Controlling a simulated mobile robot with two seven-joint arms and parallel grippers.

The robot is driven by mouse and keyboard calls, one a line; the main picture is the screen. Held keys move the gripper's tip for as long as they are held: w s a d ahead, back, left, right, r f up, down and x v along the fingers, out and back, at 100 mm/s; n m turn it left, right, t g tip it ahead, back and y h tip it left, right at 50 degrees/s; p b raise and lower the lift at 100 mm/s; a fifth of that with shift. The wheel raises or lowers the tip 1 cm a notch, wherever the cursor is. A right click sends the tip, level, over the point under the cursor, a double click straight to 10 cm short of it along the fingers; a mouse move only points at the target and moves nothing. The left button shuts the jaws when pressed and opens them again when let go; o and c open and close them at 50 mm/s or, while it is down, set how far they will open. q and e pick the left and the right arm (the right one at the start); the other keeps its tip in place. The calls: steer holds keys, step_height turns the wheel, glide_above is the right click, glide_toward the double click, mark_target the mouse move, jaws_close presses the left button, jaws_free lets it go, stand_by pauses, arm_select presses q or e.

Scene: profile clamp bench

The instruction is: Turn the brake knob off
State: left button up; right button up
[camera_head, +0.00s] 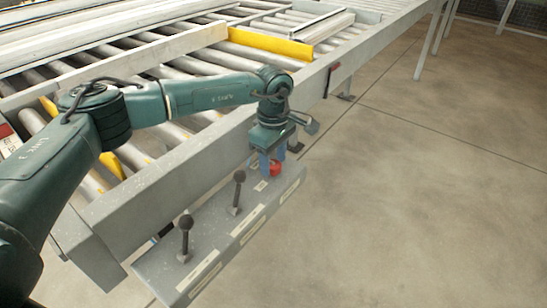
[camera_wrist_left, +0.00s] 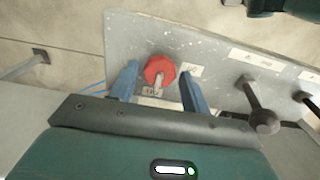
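The brake knob (camera_head: 275,168) is red and sits at the far end of the grey control panel (camera_head: 217,237), beside the roller conveyor. In the left wrist view the red knob (camera_wrist_left: 159,71) has a pale bar across its lower part. My left gripper (camera_head: 272,165) points down over the knob. Its two blue fingers (camera_wrist_left: 158,82) stand apart on either side of the knob, with visible gaps between. The knob's far side is partly hidden by the fingers in the head view. My right gripper is not in view.
Two levers with dark ball tops, one nearer (camera_head: 186,223) and one in the middle (camera_head: 239,177), rise from the panel. The conveyor frame (camera_head: 165,187) runs close alongside. Open floor (camera_head: 420,200) lies to the right.

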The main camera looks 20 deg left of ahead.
arm_select(q)
steer(key=c, duration=0.7)
